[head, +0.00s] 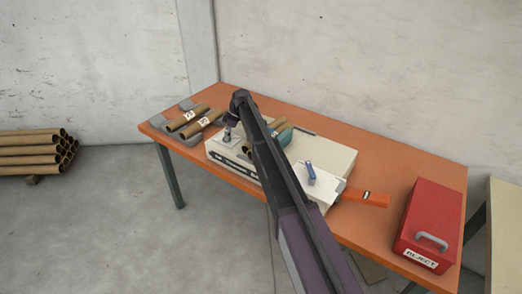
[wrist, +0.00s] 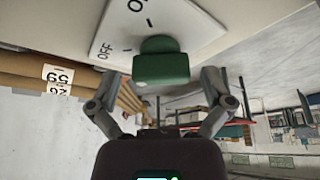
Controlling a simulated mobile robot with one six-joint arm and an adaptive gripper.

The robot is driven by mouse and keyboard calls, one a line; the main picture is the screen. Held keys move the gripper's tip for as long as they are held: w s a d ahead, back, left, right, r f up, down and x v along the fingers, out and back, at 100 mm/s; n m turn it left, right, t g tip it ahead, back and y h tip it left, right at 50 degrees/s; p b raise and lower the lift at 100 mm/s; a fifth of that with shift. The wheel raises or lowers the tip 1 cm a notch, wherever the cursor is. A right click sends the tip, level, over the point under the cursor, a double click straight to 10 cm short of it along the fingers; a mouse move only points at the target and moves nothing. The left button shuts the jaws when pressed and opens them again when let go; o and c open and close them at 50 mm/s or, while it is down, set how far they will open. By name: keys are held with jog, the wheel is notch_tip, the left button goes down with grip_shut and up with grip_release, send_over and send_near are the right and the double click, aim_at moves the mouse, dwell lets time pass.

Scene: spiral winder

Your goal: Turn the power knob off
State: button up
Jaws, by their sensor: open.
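The power knob (wrist: 162,68) is green and sits on a white plate (wrist: 185,22) with the labels OFF and ON and tick marks, seen large in the wrist view. Which label the knob points to I cannot tell. My gripper (wrist: 163,77) is open, with one finger on each side of the knob; I see a gap on both sides and no contact. In the head view my gripper (head: 228,133) is over the left part of the cream winder (head: 331,156), and the knob is hidden there.
Two labelled cardboard tubes (head: 188,119) lie in grey holders at the table's left end. A blue lever (head: 311,174) and an orange part (head: 364,197) are on the right of the machine. A red reject box (head: 433,215) stands at the right of the orange table (head: 400,165).

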jog(key=m, duration=0.2)
jog(key=m+t, duration=0.1)
jog(key=m, duration=0.1)
jog(key=shift+s+t, duration=0.15)
jog(key=shift+t, duration=0.15)
jog(key=m+t+h, duration=0.1)
jog(key=m, duration=0.2)
jog(key=shift+m, duration=0.3)
jog(key=shift+a+m+t+h, duration=0.1)
jog(key=shift+m+t+h, duration=0.55)
jog(key=shift+m, duration=1.35)
jog(key=shift+a+m+t+h, duration=0.15)
jog(key=shift+m+h, duration=0.2)
jog(key=shift+m, duration=0.65)
jog(key=shift+d+m+t+h, duration=0.1)
jog(key=shift+m+h, duration=0.2)
jog(key=shift+m, duration=0.7)
jog(key=p+v, duration=1.3)
jog(key=v, duration=0.1)
jog(key=s+d+f+g+b, duration=0.1)
jog(key=s+d+f+b, duration=0.1)
jog(key=s+d, duration=0.6)
jog(key=s+d+f+m+g+b, duration=0.1)
jog(key=s+d+f+b, duration=0.2)
jog(key=s+d, duration=0.5)
jog(key=shift+s+d+f+h, duration=0.4)
jog(key=shift+s+f, duration=0.15)
jog(key=shift+s, duration=0.55)
